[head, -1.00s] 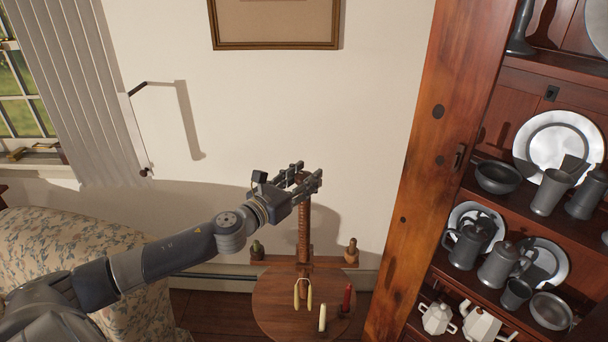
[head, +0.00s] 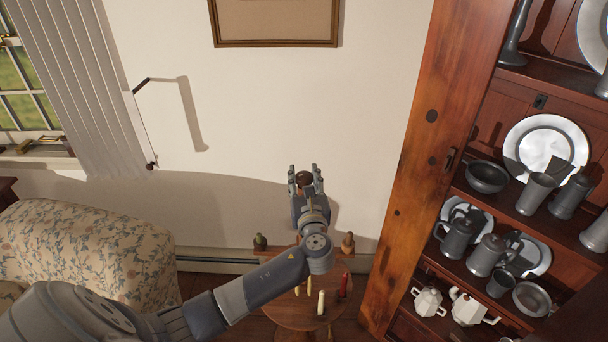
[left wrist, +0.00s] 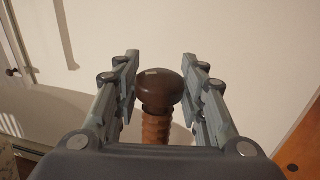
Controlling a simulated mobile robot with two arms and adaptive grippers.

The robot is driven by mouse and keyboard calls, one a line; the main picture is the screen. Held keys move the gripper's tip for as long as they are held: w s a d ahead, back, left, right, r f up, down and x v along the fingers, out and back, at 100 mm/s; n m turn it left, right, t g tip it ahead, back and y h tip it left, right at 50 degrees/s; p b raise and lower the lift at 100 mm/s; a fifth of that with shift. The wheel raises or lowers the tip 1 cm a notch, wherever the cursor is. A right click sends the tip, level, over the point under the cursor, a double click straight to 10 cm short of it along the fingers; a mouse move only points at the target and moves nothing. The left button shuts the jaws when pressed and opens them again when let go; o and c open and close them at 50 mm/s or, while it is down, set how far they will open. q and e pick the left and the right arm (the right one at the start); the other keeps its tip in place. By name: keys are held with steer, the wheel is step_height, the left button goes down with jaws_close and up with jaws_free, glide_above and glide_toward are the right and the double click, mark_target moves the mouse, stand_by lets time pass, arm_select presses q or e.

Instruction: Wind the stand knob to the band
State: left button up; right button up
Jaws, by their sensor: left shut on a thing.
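The stand knob (left wrist: 160,88) is a dark brown rounded wooden knob on top of a threaded wooden post (left wrist: 157,127), seen in the left wrist view. My left gripper (head: 305,174) is shut on the knob, with one finger on each side; its fingers (left wrist: 161,72) also show in the left wrist view. In the head view the knob (head: 303,178) shows small between the fingertips, and my gripper and arm hide most of the post. The stand has a crossbar (head: 282,252) and a round wooden top (head: 283,313). I cannot make out the band. My right gripper is not in view.
Candles (head: 321,303) hang or stand low around the stand. A wooden cupboard (head: 418,150) with pewter ware is close on the right. A flowered sofa (head: 110,245) is at left. The wall behind is bare near the knob.

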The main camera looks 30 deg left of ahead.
arm_select(q)
steer(key=shift+n+g+y, duration=0.7)
steer(key=shift+g+y, duration=0.1)
steer(key=o, duration=1.1)
steer(key=v, duration=1.2)
steer(key=shift+a, duration=0.1)
